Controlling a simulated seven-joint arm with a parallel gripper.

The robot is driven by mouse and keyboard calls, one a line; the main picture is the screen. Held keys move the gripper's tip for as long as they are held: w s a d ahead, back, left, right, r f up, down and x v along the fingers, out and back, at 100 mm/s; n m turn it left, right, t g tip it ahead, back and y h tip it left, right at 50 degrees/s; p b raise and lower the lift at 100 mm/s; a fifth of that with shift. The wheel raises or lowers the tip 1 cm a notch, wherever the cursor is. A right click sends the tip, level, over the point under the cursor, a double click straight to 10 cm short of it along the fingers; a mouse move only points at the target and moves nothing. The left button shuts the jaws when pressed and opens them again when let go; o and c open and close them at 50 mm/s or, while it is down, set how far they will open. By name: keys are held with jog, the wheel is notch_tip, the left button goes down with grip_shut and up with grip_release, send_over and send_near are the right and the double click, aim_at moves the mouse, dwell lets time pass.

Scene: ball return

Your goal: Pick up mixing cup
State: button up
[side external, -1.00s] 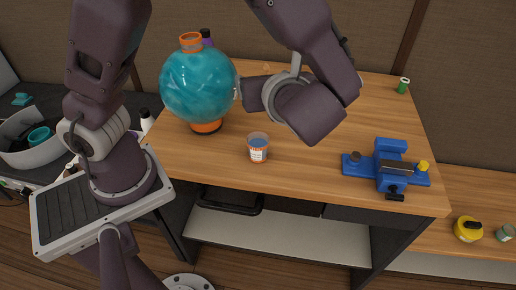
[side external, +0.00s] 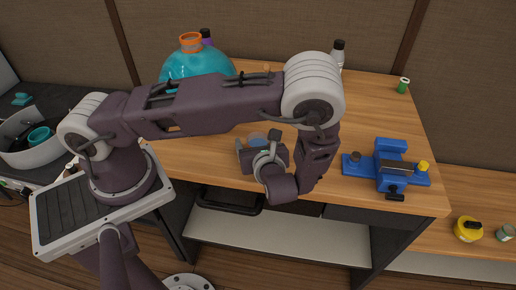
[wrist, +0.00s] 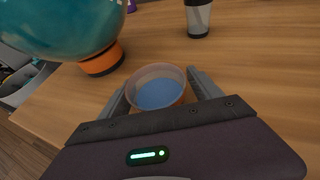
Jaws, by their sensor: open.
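The mixing cup (wrist: 158,88) is a small clear cup with an orange tint at its rim and blue contents. In the wrist view it stands upright on the table between the two fingers of my gripper (wrist: 160,92). The fingers are open, one on each side of the cup; I cannot tell whether either touches it.
A large teal round flask (wrist: 70,25) with an orange base stands close by on the left. A bottle with a black base (wrist: 198,18) stands behind. A blue vise (side external: 388,166) is at the table's right. The wooden table (side external: 370,105) is clear between.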

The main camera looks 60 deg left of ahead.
jog(key=c, duration=1.5)
jog(key=shift+c, duration=0.2)
